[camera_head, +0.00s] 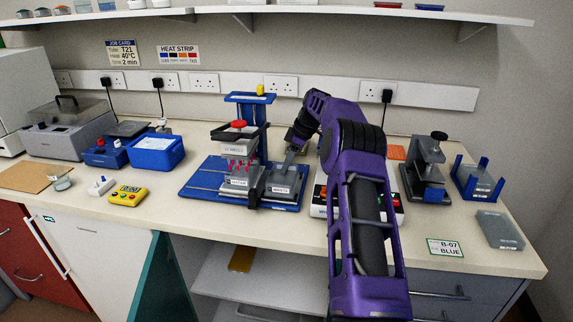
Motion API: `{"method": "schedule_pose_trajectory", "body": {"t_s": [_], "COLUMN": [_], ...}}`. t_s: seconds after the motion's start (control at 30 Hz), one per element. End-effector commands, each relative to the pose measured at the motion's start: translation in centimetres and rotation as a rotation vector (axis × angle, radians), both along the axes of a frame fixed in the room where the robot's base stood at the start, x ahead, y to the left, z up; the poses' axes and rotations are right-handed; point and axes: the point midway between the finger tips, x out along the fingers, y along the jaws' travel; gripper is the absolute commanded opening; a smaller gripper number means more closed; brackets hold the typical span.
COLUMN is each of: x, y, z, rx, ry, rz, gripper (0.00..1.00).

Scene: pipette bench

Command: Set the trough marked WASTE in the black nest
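Two small grey troughs with pale front labels stand side by side at the front of the blue pipetting stand: a left trough (237,184) and a right trough (280,187). The label print is too small for me to tell which one reads WASTE. The left one sits below a row of red-marked tips. My gripper (289,161) points down just behind and above the right trough, at the end of my purple arm. I cannot tell whether its fingers touch anything or how far apart they are. I cannot make out the black nest for certain.
The blue stand (203,190) has a tall column behind the troughs. A blue box (156,152) and a yellow timer (128,195) are to the left. A black press (425,180), a blue holder (466,190) and a grey lidded tray (499,230) are to the right. My arm hides part of the bench.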

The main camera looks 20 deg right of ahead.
Motion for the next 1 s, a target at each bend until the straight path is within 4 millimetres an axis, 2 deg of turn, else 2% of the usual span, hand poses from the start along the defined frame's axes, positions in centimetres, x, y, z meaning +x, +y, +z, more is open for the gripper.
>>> {"method": "schedule_pose_trajectory", "body": {"t_s": [0.17,0.43,0.6,0.8,1.0], "x": [-0.2,-1.5,-2.1,-2.5,-2.6], "y": [-0.6,-2.4,-3.3,-3.8,-3.8], "z": [1.8,7.3,9.9,11.3,11.3], "rx": [-0.002,-0.002,-0.001,-0.001,-0.001], "ry": [-0.004,-0.004,-0.002,-0.001,-0.001], "rz": [-0.002,-0.002,-0.001,0.000,0.000], "gripper": [0.33,0.33,0.33,0.33,0.33]}}
